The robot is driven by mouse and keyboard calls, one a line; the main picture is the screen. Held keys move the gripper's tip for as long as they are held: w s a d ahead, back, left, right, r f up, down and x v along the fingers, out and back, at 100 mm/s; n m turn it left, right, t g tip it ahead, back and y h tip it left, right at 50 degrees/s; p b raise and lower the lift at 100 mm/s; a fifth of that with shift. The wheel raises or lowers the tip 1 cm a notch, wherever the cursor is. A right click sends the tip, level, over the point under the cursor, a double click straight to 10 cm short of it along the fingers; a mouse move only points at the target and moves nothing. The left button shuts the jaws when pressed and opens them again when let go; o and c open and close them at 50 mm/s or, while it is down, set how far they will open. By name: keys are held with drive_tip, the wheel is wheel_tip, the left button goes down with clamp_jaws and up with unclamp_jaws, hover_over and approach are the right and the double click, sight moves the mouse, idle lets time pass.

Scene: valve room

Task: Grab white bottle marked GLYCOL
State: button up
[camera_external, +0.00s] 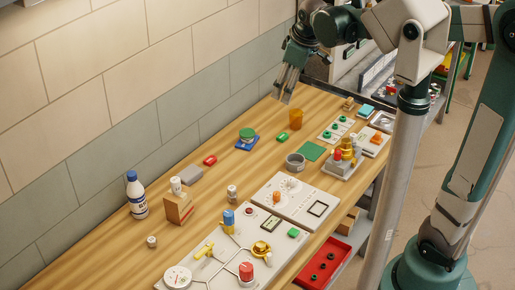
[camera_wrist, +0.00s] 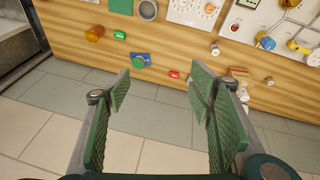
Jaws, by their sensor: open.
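A white bottle (camera_external: 137,197) with a dark blue cap and a dark label stands upright on the wooden table, at the left near the wall, in the external view. The label text is too small to read. My gripper (camera_external: 287,88) is high in the picture, above the far part of the table and well away from the bottle. In the wrist view my gripper (camera_wrist: 160,98) shows two green-padded fingers spread apart with nothing between them. The bottle cannot be made out clearly in the wrist view; the right finger may hide part of it.
A wooden block (camera_external: 178,207) with a white item on top stands just right of the bottle. A small white-capped piece (camera_external: 152,241) is in front. A grey block (camera_external: 190,174), red item (camera_external: 210,160) and orange cup (camera_external: 296,118) lie farther along. The tiled wall (camera_external: 75,140) borders the table.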

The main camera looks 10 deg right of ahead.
drive_tip(key=w+a+f+n+g, duration=0.1)
drive_tip(key=a+f+n, duration=0.1)
drive_tip(key=a, duration=0.5)
drive_tip(key=w+a+f+n, duration=0.1)
drive_tip(key=w+a+n, duration=0.1)
drive_tip(key=a, duration=0.4)
drive_tip(key=n+g+h, duration=0.1)
drive_tip(key=n+g, duration=0.1)
drive_tip(key=n, duration=0.4)
hover_over(132, 173)
drive_tip(key=w+d, duration=0.6)
drive_tip(key=d, duration=0.5)
wheel_tip(132, 173, down, 12)
drive_tip(key=s+a+f+n, duration=0.1)
drive_tip(key=s+a+f, duration=0.1)
drive_tip(key=a, duration=0.1)
drive_tip(key=s+a+f+n, duration=0.1)
drive_tip(key=s+a+f, duration=0.1)
drive_tip(key=a+f, duration=0.1)
drive_tip(key=s+a+f+n, duration=0.1)
drive_tip(key=a+f, duration=0.1)
drive_tip(key=a, duration=0.2)
drive_tip(key=shift+s+a+f+g+h, duration=0.15)
drive_tip(key=shift+s+a+g+h, duration=0.15)
drive_tip(key=shift+s+a, duration=0.1)
drive_tip(key=shift+s+a+f, duration=0.15)
drive_tip(key=shift+f, duration=1.3)
drive_tip(key=shift+f, duration=0.15)
